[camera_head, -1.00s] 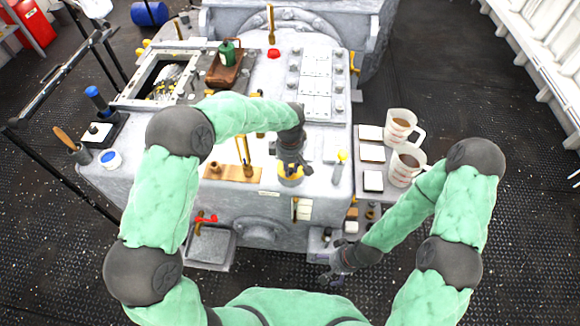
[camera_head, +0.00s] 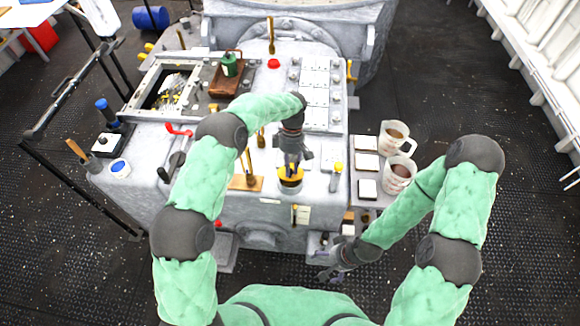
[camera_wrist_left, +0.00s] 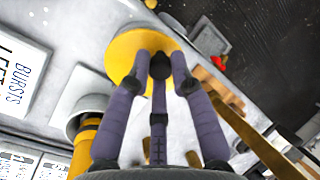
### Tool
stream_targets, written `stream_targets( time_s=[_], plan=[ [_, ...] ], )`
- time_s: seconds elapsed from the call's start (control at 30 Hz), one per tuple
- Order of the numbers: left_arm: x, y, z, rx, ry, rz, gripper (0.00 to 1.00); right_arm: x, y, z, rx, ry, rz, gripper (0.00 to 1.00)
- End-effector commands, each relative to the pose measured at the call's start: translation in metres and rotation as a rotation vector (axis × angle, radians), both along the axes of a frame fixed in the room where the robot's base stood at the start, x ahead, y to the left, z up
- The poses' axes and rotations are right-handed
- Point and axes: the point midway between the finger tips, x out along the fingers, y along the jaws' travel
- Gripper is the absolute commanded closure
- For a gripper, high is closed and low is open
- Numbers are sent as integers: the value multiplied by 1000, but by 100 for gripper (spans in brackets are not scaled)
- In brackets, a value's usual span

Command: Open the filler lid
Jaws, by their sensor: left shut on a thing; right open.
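The filler lid (camera_head: 290,182) is a round yellow cap near the front edge of the grey machine's top. It also shows as a yellow disc in the left wrist view (camera_wrist_left: 128,52). My left gripper (camera_head: 291,164) points down from above it. Its fingers (camera_wrist_left: 160,62) converge over the disc and are shut on the lid, covering its middle. I cannot tell whether the lid is raised from its seat. My right gripper (camera_head: 330,268) is open and low, in front of the machine's right corner, away from the lid.
A yellow-topped post (camera_head: 337,172) stands close right of the lid. A wooden strip (camera_head: 240,183) with brass levers lies left. Two mugs (camera_head: 394,138) stand on the right side shelf. A red-handled lever (camera_head: 178,131) is farther left. Dark floor is clear at right.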

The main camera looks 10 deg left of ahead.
Motion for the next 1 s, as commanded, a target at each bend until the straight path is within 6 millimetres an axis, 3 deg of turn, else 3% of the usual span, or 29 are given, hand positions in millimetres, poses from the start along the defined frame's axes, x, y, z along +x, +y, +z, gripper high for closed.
stream_targets(
  time_s=[0.3, 0.87, 0.9, 0.97, 1.0],
  plan=[
    [18, 1, 12, -3, -28, 6, 100, 0, 0, 7, 0, 0, 0, 0],
    [21, 2, 13, -1, -30, 5, 100, 0, 0, 8, 0, 0, 0, 0],
    [21, 2, 13, -1, -30, 5, 69, 0, 0, 8, 0, 0, 0, 0],
    [21, 2, 12, -2, -29, 5, 53, 0, 0, 8, 0, 0, 0, 0],
    [20, 2, 12, -1, -27, 5, 53, 0, 0, 8, 0, 0, 0, 0]
  ],
)
